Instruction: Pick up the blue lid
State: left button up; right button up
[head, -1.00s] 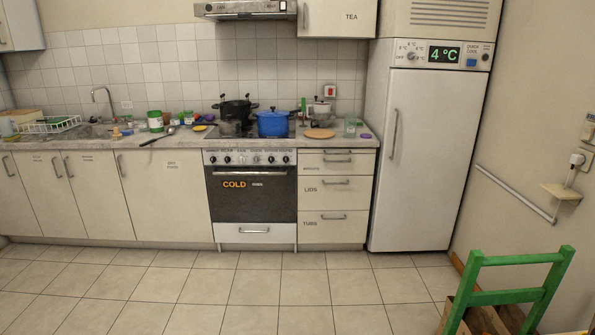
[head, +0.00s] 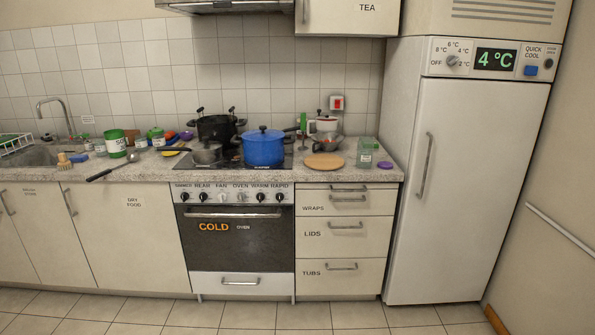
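A black pot (head: 218,129) stands behind the blue pot. A round wooden board (head: 324,161), a clear container (head: 365,152) and a small purple item (head: 385,165) lie to the right. The drawer marked LIDS (head: 344,233) is shut. The floor in front is clear.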

aim_at(263, 134)
jog(key=i, duration=1.6)
